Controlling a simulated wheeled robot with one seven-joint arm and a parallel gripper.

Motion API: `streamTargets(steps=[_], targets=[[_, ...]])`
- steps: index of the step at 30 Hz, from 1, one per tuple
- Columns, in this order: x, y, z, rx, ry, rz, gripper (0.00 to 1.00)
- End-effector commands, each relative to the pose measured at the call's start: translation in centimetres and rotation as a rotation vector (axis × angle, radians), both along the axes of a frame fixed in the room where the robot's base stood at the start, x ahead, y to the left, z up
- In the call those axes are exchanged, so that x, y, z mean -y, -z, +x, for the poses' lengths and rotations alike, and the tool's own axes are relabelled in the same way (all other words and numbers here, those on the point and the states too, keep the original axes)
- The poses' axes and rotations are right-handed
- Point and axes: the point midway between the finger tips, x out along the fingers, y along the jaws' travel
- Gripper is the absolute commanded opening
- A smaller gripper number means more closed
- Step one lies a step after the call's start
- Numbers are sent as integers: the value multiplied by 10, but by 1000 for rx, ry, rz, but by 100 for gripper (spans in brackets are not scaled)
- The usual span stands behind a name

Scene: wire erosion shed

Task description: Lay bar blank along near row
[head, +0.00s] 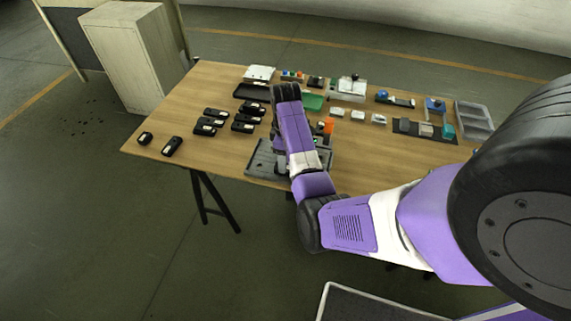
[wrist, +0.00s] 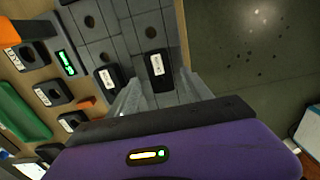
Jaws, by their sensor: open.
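A grey plate (wrist: 120,22) with a grid of squares and round holes lies at the table's near edge; part of it shows in the head view (head: 262,160). A black block with a white label (wrist: 157,72) sits on the plate, nearest the table edge. A second labelled black block (wrist: 108,76) sits left of it. I cannot tell for sure which piece is the bar blank. My gripper (wrist: 160,88) is open, its two grey fingers on either side of the first block. Contact cannot be made out. In the head view my arm hides the gripper and the plate's middle.
Several black labelled pieces (head: 209,121) lie on the wooden table (head: 225,85), left of the plate. A green tray (head: 312,101), an orange part (head: 328,127) and a clear divided tray (head: 474,120) are beyond and right. A pale cabinet (head: 125,55) stands behind the table's left end.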

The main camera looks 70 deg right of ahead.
Motion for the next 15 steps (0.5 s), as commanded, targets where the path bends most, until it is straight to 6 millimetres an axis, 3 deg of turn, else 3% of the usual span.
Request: streamTargets(steps=[10, 15], targets=[[0, -76, 1, 1, 0, -2, 58], [0, -88, 0, 0, 0, 0, 58]])
